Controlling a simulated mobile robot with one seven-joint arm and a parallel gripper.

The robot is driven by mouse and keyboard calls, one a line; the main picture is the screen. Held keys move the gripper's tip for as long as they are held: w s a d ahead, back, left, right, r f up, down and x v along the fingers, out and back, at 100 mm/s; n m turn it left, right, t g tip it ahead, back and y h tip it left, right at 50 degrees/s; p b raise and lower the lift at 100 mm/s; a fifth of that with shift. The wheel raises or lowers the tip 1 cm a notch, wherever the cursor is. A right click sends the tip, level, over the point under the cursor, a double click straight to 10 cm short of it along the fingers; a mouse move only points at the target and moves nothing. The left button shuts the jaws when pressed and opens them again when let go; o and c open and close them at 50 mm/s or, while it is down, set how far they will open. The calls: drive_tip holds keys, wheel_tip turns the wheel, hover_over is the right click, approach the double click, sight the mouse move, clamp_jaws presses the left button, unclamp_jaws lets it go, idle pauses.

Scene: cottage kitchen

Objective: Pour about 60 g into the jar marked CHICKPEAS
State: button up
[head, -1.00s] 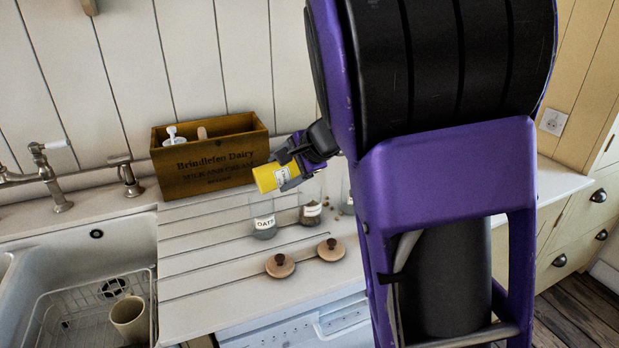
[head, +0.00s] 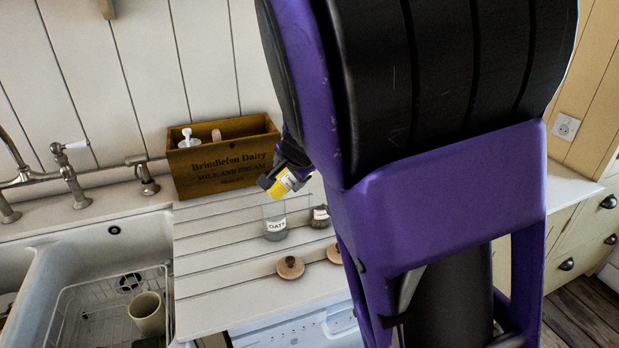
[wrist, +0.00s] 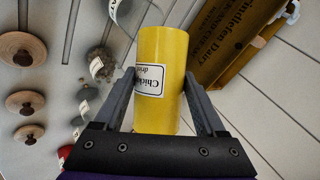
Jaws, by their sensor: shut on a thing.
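My gripper (wrist: 160,78) is shut on a yellow container (wrist: 172,60), whose label starts "Chick" and reads upside down in the wrist view. In the head view the container (head: 281,186) looks tilted, above and behind the glass jar marked OATS (head: 275,226). My gripper shows there too (head: 287,176), partly behind my arm. A second glass jar (head: 320,219) with dark contents stands to the right, its label unreadable. The wrist view shows several jars, including one with brown contents (wrist: 101,62) and one at the top edge (wrist: 118,12). I cannot read which is marked CHICKPEAS. No pouring stream shows.
Wooden lids (head: 290,267) lie in front of the jars on the ribbed white worktop (head: 215,285). A wooden crate (head: 222,165) holding a pump bottle stands behind, near the gripper. A sink with a rack and mug (head: 147,313) is at left. My arm hides the right side.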

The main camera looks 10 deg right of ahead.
drive_tip(key=shift+a+r+n+t+h, duration=0.1)
drive_tip(key=shift+r+n+t+h, duration=0.25)
drive_tip(key=shift+h, duration=0.35)
drive_tip(key=shift+a+r+n+t+h, duration=0.1)
drive_tip(key=shift+n+h, duration=0.35)
drive_tip(key=shift+h, duration=0.25)
drive_tip(key=shift+s+a+f+n+t+h, duration=0.1)
drive_tip(key=shift+a+f+n+t+h, duration=0.25)
drive_tip(key=shift+a+h, duration=0.2)
drive_tip(key=shift+s+a+r+n+h, duration=0.1)
drive_tip(key=shift+a+r+n+h, duration=0.1)
drive_tip(key=shift+a+n+h, duration=0.4)
drive_tip(key=shift+s+a+f+n+t+h, duration=0.1)
drive_tip(key=shift+a+f+n+t+h, duration=0.25)
drive_tip(key=shift+h, duration=0.45)
drive_tip(key=shift+s+a+f+n+t+h, duration=0.1)
drive_tip(key=shift+a+f+n+t+h, duration=0.15)
drive_tip(key=shift+t+h, duration=0.4)
drive_tip(key=shift+a+r, duration=0.1)
